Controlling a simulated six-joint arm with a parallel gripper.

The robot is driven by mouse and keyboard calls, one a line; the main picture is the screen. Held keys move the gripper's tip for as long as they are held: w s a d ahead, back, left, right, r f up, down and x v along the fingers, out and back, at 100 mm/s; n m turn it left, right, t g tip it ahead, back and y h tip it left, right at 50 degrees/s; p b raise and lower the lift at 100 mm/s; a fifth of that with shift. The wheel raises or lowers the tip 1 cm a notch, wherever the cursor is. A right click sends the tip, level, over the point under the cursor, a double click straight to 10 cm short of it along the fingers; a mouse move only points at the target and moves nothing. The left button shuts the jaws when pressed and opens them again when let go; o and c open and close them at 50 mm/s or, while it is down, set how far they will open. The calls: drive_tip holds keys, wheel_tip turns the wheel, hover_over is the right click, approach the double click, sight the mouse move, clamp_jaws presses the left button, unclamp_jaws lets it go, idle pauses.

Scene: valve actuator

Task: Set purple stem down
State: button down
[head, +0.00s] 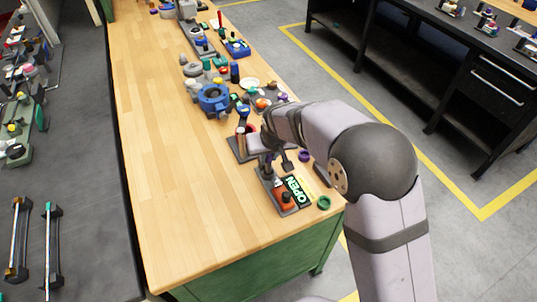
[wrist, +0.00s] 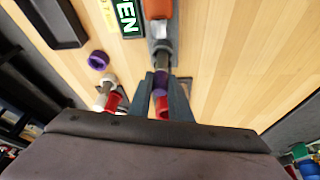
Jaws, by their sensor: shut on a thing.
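In the wrist view my gripper (wrist: 160,84) is shut on the purple stem (wrist: 159,94), whose purple part shows between the two grey fingers. A dark shaft shows just past the fingertips, toward a grey fixture (wrist: 162,46). I cannot tell whether the stem touches the fixture. A red part (wrist: 161,109) shows behind the purple, between the fingers. In the head view my gripper (head: 269,161) is low over the front right of the bench, and the stem is too small or hidden to make out there.
A purple ring (wrist: 98,60) lies left of my gripper, with a red-and-white part (wrist: 109,94) nearby. A green ring (head: 323,203) lies near the bench corner. A blue valve body (head: 213,98) stands behind. The bench's left side (head: 165,170) is clear.

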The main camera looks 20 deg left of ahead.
drive_tip(key=shift+f+b, duration=0.4)
drive_tip(key=shift+f, duration=0.2)
drive_tip(key=c, duration=1.5)
unclamp_jaws()
drive_tip(key=shift+c, duration=0.2)
drive_tip(key=shift+r, duration=0.15)
drive_tip(key=shift+b+v, duration=1.15)
drive_tip(key=shift+v, duration=2.45)
drive_tip(key=s+d+f+m+g+h, duration=0.1)
drive_tip(key=s+d+f+m, duration=0.15)
drive_tip(key=d, duration=0.85)
drive_tip(key=s+d+f+m+g+h, duration=0.1)
drive_tip(key=s+d, duration=0.2)
drive_tip(key=d, duration=0.8)
drive_tip(key=s+d+f+m+g, duration=0.2)
drive_tip(key=s+d+f+m, duration=0.1)
drive_tip(key=s+d, duration=0.7)
drive_tip(key=s+f, duration=0.1)
drive_tip(key=s, duration=0.3)
drive_tip(key=shift+d, duration=0.4)
